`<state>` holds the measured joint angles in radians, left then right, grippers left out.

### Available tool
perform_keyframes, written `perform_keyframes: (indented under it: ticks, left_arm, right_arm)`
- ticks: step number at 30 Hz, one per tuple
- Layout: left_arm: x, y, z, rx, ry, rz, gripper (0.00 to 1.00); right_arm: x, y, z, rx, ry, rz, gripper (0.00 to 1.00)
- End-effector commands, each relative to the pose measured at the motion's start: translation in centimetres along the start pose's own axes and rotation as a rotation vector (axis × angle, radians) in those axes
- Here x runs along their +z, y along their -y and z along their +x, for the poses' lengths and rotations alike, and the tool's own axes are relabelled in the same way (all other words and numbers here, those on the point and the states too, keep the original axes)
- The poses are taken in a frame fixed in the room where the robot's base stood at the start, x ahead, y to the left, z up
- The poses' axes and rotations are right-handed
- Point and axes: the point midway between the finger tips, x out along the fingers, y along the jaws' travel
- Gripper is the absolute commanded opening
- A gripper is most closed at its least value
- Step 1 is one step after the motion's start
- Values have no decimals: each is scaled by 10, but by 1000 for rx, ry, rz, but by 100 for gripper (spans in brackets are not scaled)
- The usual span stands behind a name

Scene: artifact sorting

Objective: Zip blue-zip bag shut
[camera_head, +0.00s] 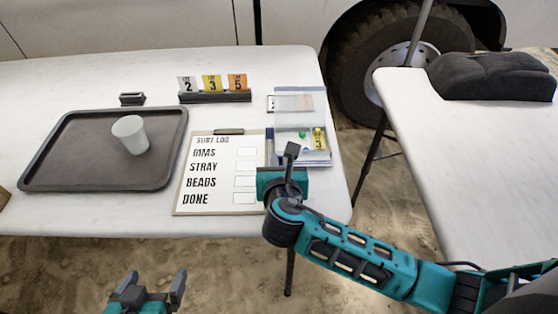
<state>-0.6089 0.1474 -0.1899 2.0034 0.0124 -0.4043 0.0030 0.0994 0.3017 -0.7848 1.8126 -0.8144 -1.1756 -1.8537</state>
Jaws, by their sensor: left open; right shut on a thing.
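The blue-zip bag (316,157) lies flat near the right edge of the white table. It is clear, with a blue strip along its left side, and shows a green piece and a yellow tag marked 3. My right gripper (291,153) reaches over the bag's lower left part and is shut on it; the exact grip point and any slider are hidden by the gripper. I cannot tell how much of the zip is closed. My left gripper (150,287) is open and empty, low in front of the table.
Another clear bag (294,103) lies just behind. A sort-log clipboard (222,172) is left of the bag. A dark tray (80,150) holds a white cup (130,134). Number cards (212,84) stand at the back. A second table (470,150) is at right, across a gap.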

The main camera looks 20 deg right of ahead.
Motion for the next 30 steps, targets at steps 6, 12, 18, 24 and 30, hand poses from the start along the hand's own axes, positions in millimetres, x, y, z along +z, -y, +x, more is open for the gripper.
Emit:
perform_keyframes:
  ticks: [6,12,18,24,30]
  left_arm:
    - [-20,8,-18,-20,-6,12,96]
    - [-30,15,-33,-37,5,13,96]
    - [-36,15,-39,-38,7,11,96]
    - [-34,13,-38,-35,11,7,96]
    - [-34,12,-38,-32,13,6,96]
  right_arm:
    - [6,40,-3,-10,-4,-9,0]
    - [5,82,-2,-9,-3,-9,0]
    - [2,107,-1,-5,-2,-3,0]
    - [0,108,0,-4,0,-1,0]
    - [0,108,0,-4,0,-1,21]
